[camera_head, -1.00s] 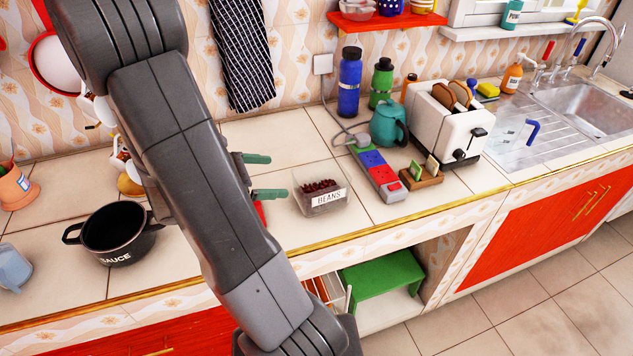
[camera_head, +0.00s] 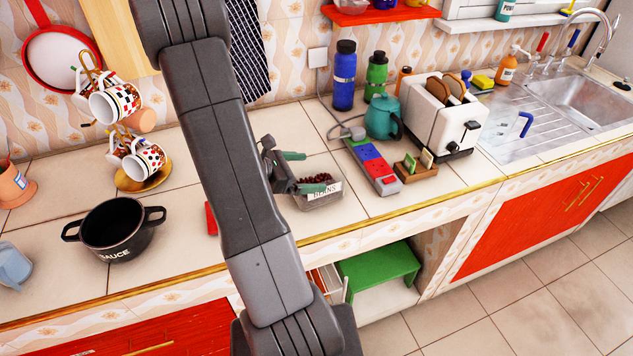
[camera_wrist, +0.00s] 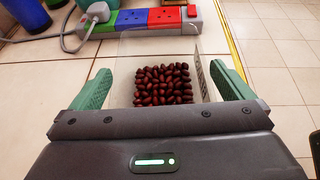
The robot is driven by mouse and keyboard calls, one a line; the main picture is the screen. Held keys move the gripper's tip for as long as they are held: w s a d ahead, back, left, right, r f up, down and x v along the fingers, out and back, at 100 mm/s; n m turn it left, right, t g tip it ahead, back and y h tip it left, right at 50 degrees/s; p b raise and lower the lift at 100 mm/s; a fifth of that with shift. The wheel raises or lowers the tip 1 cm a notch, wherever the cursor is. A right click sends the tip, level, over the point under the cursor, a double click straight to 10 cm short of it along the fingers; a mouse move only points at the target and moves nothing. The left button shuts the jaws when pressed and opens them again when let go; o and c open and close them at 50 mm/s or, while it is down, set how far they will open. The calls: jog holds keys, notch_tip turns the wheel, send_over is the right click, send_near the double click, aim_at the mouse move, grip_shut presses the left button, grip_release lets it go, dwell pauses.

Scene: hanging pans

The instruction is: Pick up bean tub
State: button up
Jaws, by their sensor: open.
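The bean tub (camera_head: 322,198) is a clear container with dark red beans and a white "BEANS" label, standing on the tiled counter near its front edge. In the wrist view the tub (camera_wrist: 150,45) lies ahead, with its beans (camera_wrist: 164,84) between the two green fingers. My gripper (camera_head: 302,172) is open, with its fingers at the tub's left side in the head view. In the wrist view my gripper (camera_wrist: 164,88) has one finger on each side of the tub, with a gap on the left. Part of the tub is hidden by a finger in the head view.
A coloured power strip (camera_head: 372,166) lies just right of the tub, with a small toast rack (camera_head: 415,167) beside it. A teal teapot (camera_head: 383,118) and a white toaster (camera_head: 440,115) stand behind. A black sauce pot (camera_head: 115,230) is at left.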

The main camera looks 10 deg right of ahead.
jog(key=shift+x, duration=0.9)
jog(key=c, duration=1.2)
jog(key=shift+r, duration=0.15)
